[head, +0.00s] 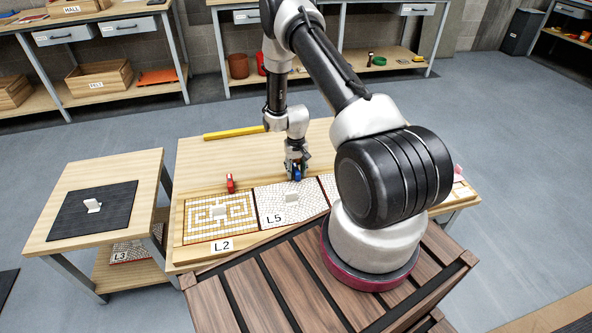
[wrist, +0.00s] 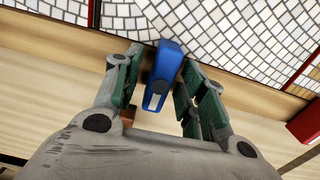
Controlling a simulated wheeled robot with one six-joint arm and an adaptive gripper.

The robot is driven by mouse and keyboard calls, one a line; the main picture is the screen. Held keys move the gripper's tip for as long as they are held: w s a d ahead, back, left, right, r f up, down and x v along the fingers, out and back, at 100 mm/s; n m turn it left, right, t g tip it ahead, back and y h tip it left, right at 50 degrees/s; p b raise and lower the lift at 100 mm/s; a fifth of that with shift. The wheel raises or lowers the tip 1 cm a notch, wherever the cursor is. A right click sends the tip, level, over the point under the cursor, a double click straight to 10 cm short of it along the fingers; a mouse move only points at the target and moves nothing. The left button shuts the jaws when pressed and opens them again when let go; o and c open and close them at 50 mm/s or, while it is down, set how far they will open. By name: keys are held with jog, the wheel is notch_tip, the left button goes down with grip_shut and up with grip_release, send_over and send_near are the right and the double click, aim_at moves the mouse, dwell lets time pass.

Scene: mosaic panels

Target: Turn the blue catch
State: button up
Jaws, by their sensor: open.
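The blue catch (wrist: 166,65) sits at the edge of a white mosaic panel (wrist: 235,30), its tip reaching over the panel's edge. It also shows in the head view (head: 297,174), small and partly covered by my gripper. My gripper (wrist: 157,85) is open, with one finger on each side of the catch. The right finger is very close to the catch; I cannot tell whether it touches. In the head view my gripper (head: 296,168) points down at the back edge of the panel marked L5 (head: 268,199).
A red catch (head: 230,183) stands behind the panel marked L2 (head: 233,207); another red part (wrist: 306,123) is at the right in the wrist view. A yellow bar (head: 234,133) lies at the table's back. A side table (head: 70,238) at left bears a dark mat (head: 115,214).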

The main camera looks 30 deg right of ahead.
aim_at(296, 169)
notch_tip(296, 169, up, 12)
dwell(0.4)
jog(key=shift+s, duration=0.1)
dwell(0.3)
jog(key=s+g, duration=0.2)
jog(key=s, duration=0.5)
jog(key=s+a+r+n+t, duration=0.1)
jog(key=s+a+r+t, duration=0.1)
jog(key=s+r, duration=0.6)
jog(key=s+a+r+n+t, duration=0.1)
jog(key=s+r, duration=0.6)
jog(key=r, duration=1.2)
jog(key=s+a+r+n+t, duration=0.1)
jog(key=s+a+r+t, duration=0.2)
jog(key=s+r, duration=0.5)
notch_tip(296, 169, up, 6)
jog(key=shift+s+a+r, duration=0.2)
jog(key=shift+s+a, duration=0.15)
jog(key=shift+a, duration=0.25)
